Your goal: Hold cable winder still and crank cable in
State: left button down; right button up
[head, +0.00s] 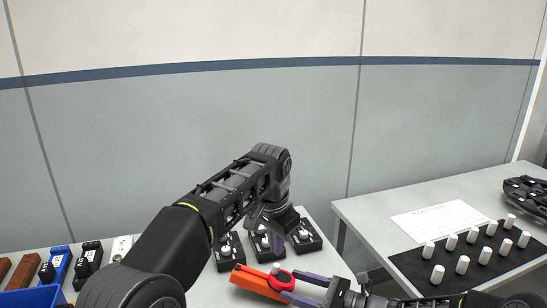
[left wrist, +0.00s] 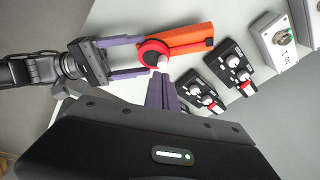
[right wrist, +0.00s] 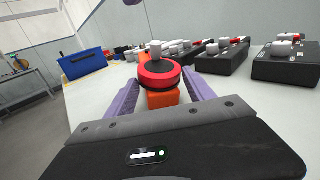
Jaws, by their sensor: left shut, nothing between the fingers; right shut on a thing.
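The cable winder has an orange body (head: 250,283) and a red and black reel (head: 281,279) with a pale crank knob (right wrist: 155,48) standing up from it. It lies at the table's front edge area. My right gripper (right wrist: 160,98) is shut on the winder's orange body, its purple fingers on either side at the reel end. My left gripper (left wrist: 161,92) is shut and empty. Its fingertips sit close to the reel and knob in the left wrist view; whether they touch cannot be told. In the head view its fingers (head: 276,242) are above and behind the reel. No cable shows clearly.
Several black boxes with white knobs (head: 303,236) stand just behind the winder. A blue bin (right wrist: 88,62) and small devices (head: 88,260) are at the left. A second table (head: 370,215) at the right holds a black mat with white cylinders and a paper sheet.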

pick_arm(q)
jog(key=s+d, duration=0.2)
jog(key=shift+s+d+r, duration=0.3)
jog(key=shift+s, duration=0.1)
dwell(0.3)
send_over(275, 277)
jog(key=s+d, duration=0.1)
jog(key=s, duration=0.3)
jog(key=shift+s+a+x, duration=0.1)
jog(key=shift+s+x, duration=0.15)
jog(key=shift+x, duration=0.85)
jog(key=shift+s+a+x, duration=0.1)
jog(key=shift+s+x, duration=0.1)
jog(key=shift+x, duration=0.9)
jog(key=shift+s+a+x, duration=0.1)
jog(key=shift+s+x, duration=0.15)
jog(key=shift+x, duration=0.8)
jog(key=shift+w+d+f, duration=0.3)
jog(key=shift+w, duration=0.3)
jog(key=shift+w+a+r, duration=0.1)
jog(key=shift+w+a, duration=0.15)
jog(key=shift+a, duration=0.25)
jog(key=shift+w+a, duration=0.2)
jog(key=shift+a, duration=0.05)
jog(key=shift+w+a, duration=0.2)
jog(key=shift+w, duration=0.1)
